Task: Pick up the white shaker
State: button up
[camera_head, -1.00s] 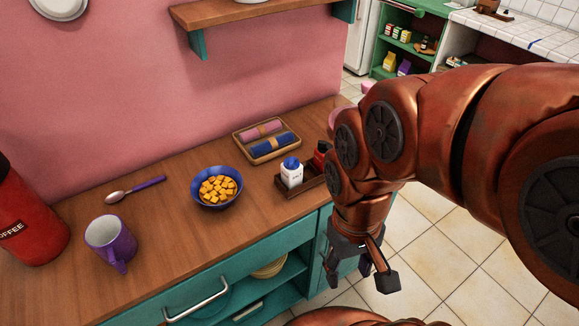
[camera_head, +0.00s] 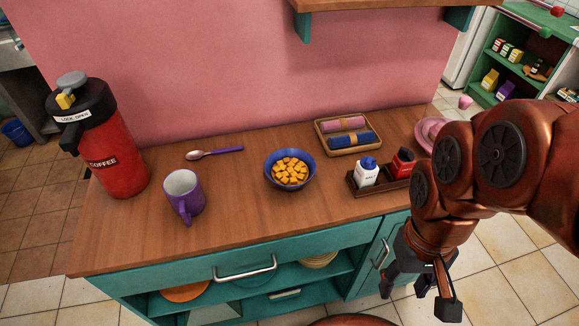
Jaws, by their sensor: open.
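The white shaker (camera_head: 366,174) has a blue top and stands upright in a small dark tray (camera_head: 364,191) at the right part of the wooden counter. A red shaker (camera_head: 402,164) with a black top stands beside it in the same tray. My gripper (camera_head: 417,293) hangs open and empty in front of the counter's right end, pointing down. It is lower in the picture and to the right of the white shaker, apart from it. My arm covers part of the counter's right end.
A blue bowl of orange cubes (camera_head: 290,170), a purple mug (camera_head: 183,196), a spoon (camera_head: 214,153) and a red coffee dispenser (camera_head: 112,150) stand left. A tray with rolled napkins (camera_head: 320,137) lies behind. Pink dishes (camera_head: 428,133) are partly hidden. A shelf (camera_head: 385,4) overhangs the wall.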

aim_at(364, 179)
jog(key=z, duration=2.45)
jog(key=k, duration=1.5)
jog(key=u, duration=1.9)
jog(key=i, duration=0.5)
